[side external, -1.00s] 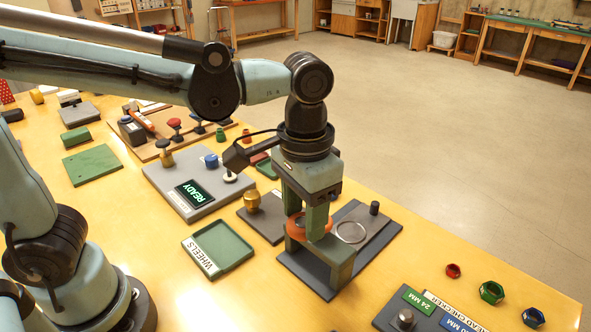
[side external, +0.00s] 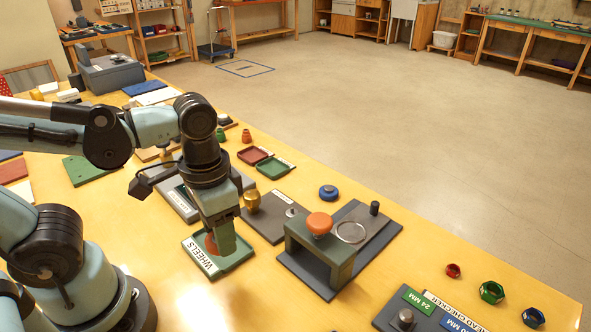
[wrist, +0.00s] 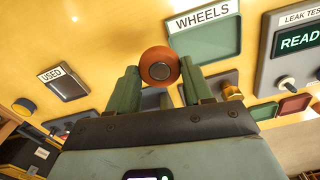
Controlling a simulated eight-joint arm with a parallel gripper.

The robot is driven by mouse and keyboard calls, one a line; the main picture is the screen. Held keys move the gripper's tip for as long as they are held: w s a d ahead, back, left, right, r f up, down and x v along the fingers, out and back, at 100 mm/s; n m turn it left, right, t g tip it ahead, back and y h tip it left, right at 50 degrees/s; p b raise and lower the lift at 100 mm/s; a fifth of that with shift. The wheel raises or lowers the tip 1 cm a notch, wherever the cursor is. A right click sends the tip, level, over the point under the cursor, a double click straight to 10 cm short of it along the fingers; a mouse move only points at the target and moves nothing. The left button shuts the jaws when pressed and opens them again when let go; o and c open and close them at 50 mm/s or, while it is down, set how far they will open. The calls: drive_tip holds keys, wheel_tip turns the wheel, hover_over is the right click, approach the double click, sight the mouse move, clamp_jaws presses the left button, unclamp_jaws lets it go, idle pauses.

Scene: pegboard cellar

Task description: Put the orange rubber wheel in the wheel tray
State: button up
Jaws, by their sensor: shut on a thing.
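The orange rubber wheel (wrist: 160,68) is held between the two green fingers of my gripper (wrist: 160,82) in the wrist view, its dark hub facing the camera. In the side view my gripper (side external: 220,246) points down over the green tray labelled WHEELS (side external: 235,264), and the orange wheel (side external: 210,243) shows partly behind the fingers. The wheel appears over or just inside the tray; its height above the floor is hard to tell. In the wrist view the wheel tray (wrist: 215,45) lies just beyond the wheel and looks empty where visible.
A grey unit with a READY screen (wrist: 298,40) is beside the tray. A brass knob (side external: 252,201) and a blue round part (side external: 328,192) stand farther back.

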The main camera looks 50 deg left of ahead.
drive_tip(key=w+a+f, duration=0.1)
drive_tip(key=a, duration=0.1)
drive_tip(key=w+a+f, duration=0.1)
drive_tip(key=a+f, duration=0.1)
drive_tip(key=a, duration=0.1)
drive_tip(key=w+a+f, duration=0.1)
drive_tip(key=a+f, duration=0.1)
drive_tip(key=shift+w+a, duration=0.25)
drive_tip(key=shift+w, duration=0.05)
drive_tip(key=shift+f, duration=2.05)
drive_tip(key=shift+f, duration=0.15)
drive_tip(key=o, duration=1.1)
drive_tip(key=shift+o, duration=0.2)
drive_tip(key=shift+r, duration=6.1)
drive_tip(key=shift+w+d+r+n+t, duration=0.1)
drive_tip(key=shift+w+d+n+t, duration=0.25)
drive_tip(key=shift+w+t, duration=0.65)
drive_tip(key=shift+w+d+r+n+t, duration=0.2)
drive_tip(key=shift+w+d+t, duration=0.3)
drive_tip(key=shift+t, duration=0.9)
drive_tip(key=shift+w+d+r+n+t, duration=0.1)
drive_tip(key=shift+w+d+n+t, duration=0.2)
drive_tip(key=shift+w+t, duration=0.75)
